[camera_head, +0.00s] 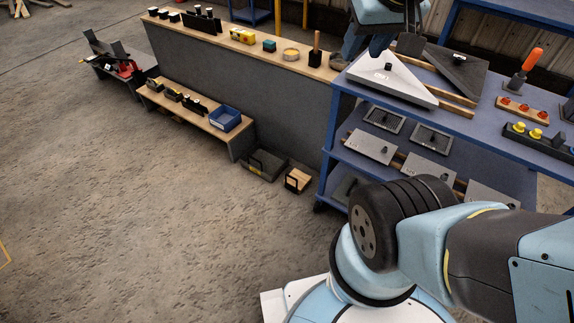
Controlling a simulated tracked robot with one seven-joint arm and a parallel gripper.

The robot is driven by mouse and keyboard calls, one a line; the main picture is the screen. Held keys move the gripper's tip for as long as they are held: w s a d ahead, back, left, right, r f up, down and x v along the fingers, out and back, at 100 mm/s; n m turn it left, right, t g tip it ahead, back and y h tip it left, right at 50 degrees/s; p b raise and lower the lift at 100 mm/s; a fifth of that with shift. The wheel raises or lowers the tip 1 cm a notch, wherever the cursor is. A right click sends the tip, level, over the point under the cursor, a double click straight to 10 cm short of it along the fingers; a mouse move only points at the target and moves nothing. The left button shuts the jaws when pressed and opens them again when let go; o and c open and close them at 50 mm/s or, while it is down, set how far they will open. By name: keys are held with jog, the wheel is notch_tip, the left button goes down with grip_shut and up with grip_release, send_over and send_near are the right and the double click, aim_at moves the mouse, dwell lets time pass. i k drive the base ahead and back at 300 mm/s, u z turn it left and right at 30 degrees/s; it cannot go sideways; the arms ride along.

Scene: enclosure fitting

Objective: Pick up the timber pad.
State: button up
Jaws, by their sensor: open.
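A small block with a pale wooden top (299,179), which looks like the timber pad, is on the concrete floor by the left front leg of the blue shelf unit. It has dark sides and a thin dark upright part at its left. My gripper (364,48) is at the top of the view, partly cut off by the edge, over the right end of the long bench. It is open, and its fingers are small and dark here. It is far from the block, and I see nothing held in it.
A dark tray (264,164) lies on the floor just left of the block. A low bench (200,115) with a blue bin (225,118) stands behind it. The blue shelf unit (329,160) rises close on the right. Open floor lies in front and left.

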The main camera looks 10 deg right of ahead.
aim_at(297, 181)
jog(key=u, duration=0.65)
jog(key=i, duration=1.25)
jog(key=u, duration=0.2)
